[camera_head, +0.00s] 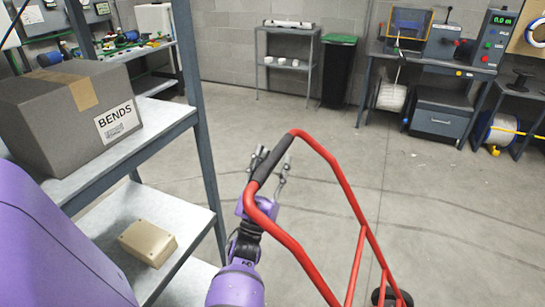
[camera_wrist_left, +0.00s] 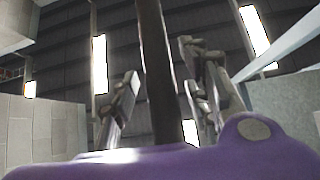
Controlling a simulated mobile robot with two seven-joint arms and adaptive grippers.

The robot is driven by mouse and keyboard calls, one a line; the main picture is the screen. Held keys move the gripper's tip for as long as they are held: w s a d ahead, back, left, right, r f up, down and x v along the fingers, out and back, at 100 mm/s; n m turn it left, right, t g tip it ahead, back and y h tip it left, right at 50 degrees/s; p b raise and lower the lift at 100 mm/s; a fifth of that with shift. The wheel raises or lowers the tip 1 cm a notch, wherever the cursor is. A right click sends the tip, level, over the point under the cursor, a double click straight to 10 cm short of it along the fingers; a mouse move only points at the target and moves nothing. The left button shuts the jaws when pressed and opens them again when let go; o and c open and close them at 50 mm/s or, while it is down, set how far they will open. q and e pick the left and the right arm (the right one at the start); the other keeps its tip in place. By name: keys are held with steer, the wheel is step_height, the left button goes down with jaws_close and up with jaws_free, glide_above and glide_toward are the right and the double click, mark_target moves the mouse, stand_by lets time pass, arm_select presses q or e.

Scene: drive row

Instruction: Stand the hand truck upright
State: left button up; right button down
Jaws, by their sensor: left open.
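The hand truck is a red tubular frame (camera_head: 342,178) with a black grip (camera_head: 271,160) at its upper left corner. The frame runs down to the lower right, where a dark wheel (camera_head: 391,297) shows at the bottom edge. It looks tilted, and its lower end is out of view. My left gripper (camera_head: 272,168) is open at the black grip, with its fingers on either side of it. In the left wrist view the dark grip bar (camera_wrist_left: 156,65) passes between the open fingers (camera_wrist_left: 160,92). I cannot tell whether they touch it. My right gripper is not in view.
A shelf (camera_head: 165,115) on the left holds a cardboard box (camera_head: 50,125) marked BENDS, with a tan box (camera_head: 148,242) below. At the back stand a small table (camera_head: 287,28), a black bin (camera_head: 339,75) and a workbench (camera_head: 430,62). The middle floor is clear.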

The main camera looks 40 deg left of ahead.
arm_select(q)
steer(key=shift+w+r, duration=0.2)
steer(key=shift+r, duration=0.05)
jaws_close()
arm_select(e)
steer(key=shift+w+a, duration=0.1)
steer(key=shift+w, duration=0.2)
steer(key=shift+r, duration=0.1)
